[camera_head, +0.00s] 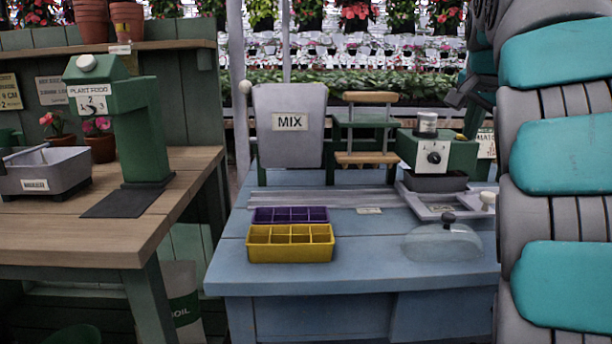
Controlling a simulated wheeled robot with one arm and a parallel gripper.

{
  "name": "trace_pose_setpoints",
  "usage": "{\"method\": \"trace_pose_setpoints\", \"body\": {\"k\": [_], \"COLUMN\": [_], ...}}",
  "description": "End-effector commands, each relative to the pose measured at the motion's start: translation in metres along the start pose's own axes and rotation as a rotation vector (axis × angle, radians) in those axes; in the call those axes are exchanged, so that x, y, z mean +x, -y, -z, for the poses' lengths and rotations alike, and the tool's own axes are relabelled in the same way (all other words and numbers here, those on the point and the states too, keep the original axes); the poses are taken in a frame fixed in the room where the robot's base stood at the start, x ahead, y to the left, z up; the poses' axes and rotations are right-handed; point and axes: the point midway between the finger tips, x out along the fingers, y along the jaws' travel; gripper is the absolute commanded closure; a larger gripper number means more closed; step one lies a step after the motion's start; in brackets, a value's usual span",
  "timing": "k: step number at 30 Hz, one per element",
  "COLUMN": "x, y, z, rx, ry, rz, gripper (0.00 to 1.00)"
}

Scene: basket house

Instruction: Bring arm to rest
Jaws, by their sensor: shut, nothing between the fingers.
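My arm, teal and grey, fills the right side of the head view and folds over at the top right. My gripper (456,97) shows as a small dark shape at the arm's far end, in front of the plants and above the right part of the blue table (350,276). It is shut and holds nothing. It is apart from the table and the things on it. Part of the gripper is hard to make out against the arm.
The blue table holds a yellow divided tray (290,255), a purple tray (290,209), a MIX panel (289,145), a green dial machine (455,151) and a clear dome lid (440,243). A wooden bench (110,238) with a plant food dispenser (150,125) stands left.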

Motion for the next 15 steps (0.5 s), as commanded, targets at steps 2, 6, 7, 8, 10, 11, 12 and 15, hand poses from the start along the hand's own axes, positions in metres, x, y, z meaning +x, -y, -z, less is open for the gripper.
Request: {"method": "trace_pose_setpoints", "body": {"k": [2,6,7,8,10,11,12,15], "x": [0.003,0.011,0.013,0.015,0.020,0.022,0.025,0.030], "y": [-0.007,-0.027,-0.033,-0.040,-0.056,-0.061,-0.071,-0.094], "z": [-0.012,-0.040,-0.049,-0.058,-0.078,-0.087,-0.100,-0.131], "rx": [-0.019,-0.071,-0.087,-0.101,-0.140,-0.158,-0.183,-0.246], "ry": [0.024,0.081,0.099,0.117,0.158,0.175,0.199,0.257], "rz": [-0.016,-0.050,-0.059,-0.069,-0.089,-0.096,-0.107,-0.129], "gripper": [1.00,1.00,1.00,1.00,1.00,1.00,1.00,1.00]}}
